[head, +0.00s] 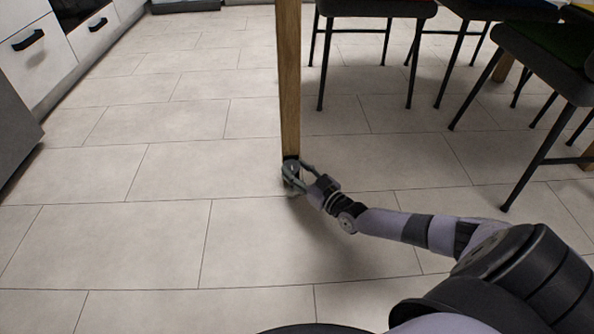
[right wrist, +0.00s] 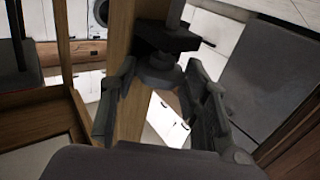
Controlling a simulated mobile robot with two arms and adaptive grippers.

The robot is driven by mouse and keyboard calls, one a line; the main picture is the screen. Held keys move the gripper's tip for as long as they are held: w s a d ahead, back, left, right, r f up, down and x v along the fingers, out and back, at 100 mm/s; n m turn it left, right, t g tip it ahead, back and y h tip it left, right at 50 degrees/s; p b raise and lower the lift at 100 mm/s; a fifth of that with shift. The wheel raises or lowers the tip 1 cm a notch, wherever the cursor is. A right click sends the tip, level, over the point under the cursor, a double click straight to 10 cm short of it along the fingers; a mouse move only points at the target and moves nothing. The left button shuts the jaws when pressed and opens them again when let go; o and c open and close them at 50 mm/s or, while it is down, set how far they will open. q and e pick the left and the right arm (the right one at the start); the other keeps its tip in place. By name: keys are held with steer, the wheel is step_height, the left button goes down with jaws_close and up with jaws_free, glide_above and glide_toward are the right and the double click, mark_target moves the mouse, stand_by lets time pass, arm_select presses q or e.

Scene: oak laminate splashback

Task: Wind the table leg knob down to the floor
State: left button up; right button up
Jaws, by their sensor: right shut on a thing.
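A wooden table leg (head: 289,80) stands upright in the middle of the head view, reaching down close to the floor. At its foot my right gripper (head: 292,176) is shut on the table leg knob, its fingers around it just above the tiles. In the right wrist view the grey knob (right wrist: 160,72) sits below a black bracket and shows between the two fingers of the right gripper (right wrist: 157,85). The leg (right wrist: 128,85) passes behind the fingers. In the head view the fingers largely hide the knob. My left gripper is not in view.
Chairs with dark seats (head: 377,8) and thin black legs stand at the upper right. White drawers (head: 35,60) with black handles line the left side. The tiled floor (head: 120,235) left of and in front of the leg is clear.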

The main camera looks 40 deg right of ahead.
steer(key=m+g+h+p, duration=0.1)
steer(key=m+g+h, duration=0.1)
steer(key=m+h, duration=0.2)
steer(key=a+m+g+h+p, duration=0.1)
steer(key=m+g+h+p, duration=0.1)
steer(key=h, duration=0.5)
steer(key=w+a+m+g+h+p, duration=0.1)
steer(key=m+g+h, duration=0.3)
steer(key=m+h, duration=0.2)
steer(key=shift+w+a+f+m+p, duration=0.1)
steer(key=shift+a+f+m+p, duration=0.15)
steer(key=shift+m+p, duration=0.15)
steer(key=shift+w+r+m+g+h+b, duration=0.1)
steer(key=shift+r+m+g+h+b, duration=0.15)
steer(key=shift+m+g+h+b, duration=0.5)
steer(key=shift+g+y, duration=0.25)
steer(key=shift+g, duration=0.1)
steer(key=shift+r, duration=0.1)
steer(key=o, duration=0.8)
steer(key=shift+d+r, duration=0.1)
steer(key=o, duration=0.4)
steer(key=shift+f, duration=0.2)
